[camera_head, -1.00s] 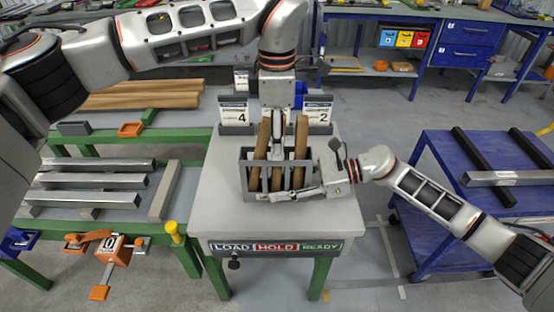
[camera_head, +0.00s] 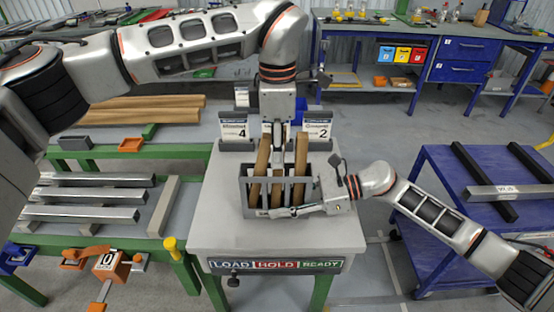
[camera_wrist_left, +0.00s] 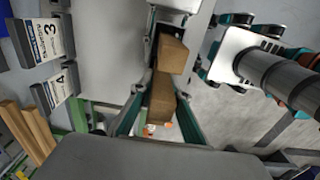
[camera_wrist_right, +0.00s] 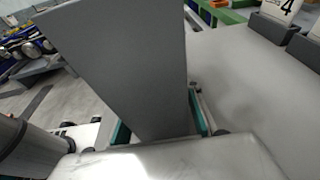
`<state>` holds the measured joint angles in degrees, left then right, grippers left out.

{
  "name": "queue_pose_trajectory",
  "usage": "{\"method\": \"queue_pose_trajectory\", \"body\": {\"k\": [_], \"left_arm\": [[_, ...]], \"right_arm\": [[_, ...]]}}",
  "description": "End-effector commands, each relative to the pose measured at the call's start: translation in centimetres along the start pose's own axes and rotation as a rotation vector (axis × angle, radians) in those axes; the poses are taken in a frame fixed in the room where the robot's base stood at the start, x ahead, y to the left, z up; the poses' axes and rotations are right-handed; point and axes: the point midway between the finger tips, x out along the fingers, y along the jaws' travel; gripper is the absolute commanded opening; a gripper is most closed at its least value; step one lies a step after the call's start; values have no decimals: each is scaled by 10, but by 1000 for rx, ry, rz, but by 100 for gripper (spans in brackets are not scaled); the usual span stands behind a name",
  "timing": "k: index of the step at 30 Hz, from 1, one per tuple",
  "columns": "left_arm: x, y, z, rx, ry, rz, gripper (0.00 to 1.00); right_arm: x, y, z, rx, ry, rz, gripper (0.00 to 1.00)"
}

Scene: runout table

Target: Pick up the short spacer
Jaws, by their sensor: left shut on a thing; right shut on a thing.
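A grey open rack (camera_head: 247,198) stands on the table with upright wooden spacers in it: a left one (camera_head: 263,158), a right one (camera_head: 300,153) and a shorter one between them. My left gripper (camera_head: 277,160) points down into the rack's middle. In the left wrist view it is shut on a short wooden block (camera_wrist_left: 160,100), taken to be the short spacer; another wooden block (camera_wrist_left: 173,52) shows beyond it. Its fingers partly hide the spacer. My right gripper (camera_head: 300,210) is at the rack's front right, shut on a grey panel (camera_wrist_right: 120,60), apparently the rack's wall.
The grey table (camera_head: 222,225) is clear around the rack, with numbered card holders (camera_head: 234,130) behind it. A green bench (camera_head: 150,245) with metal bars stands left. A blue cart (camera_head: 435,185) stands right, near my right arm.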

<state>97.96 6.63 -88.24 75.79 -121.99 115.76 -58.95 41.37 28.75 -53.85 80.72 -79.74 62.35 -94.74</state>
Motion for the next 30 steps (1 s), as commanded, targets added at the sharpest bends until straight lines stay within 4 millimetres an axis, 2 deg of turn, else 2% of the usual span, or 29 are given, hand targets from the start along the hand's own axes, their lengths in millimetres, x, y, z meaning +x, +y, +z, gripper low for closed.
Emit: {"method": "queue_pose_trajectory", "body": {"k": [9, 18, 22, 30], "left_arm": [[-80, 1, 4, 0, 0, 7, 0], [-133, 0, 6, 0, 1, 4, 0], [-152, 0, 7, 0, 0, 4, 0], [-149, -34, 13, 6, 1, 1, 0]], "right_arm": [[0, 0, -1, 0, 2, 0, 22], [0, 0, -1, 0, 1, 0, 22], [0, 0, -1, 0, 1, 0, 22], [0, 0, -1, 0, 1, 0, 22]]}}
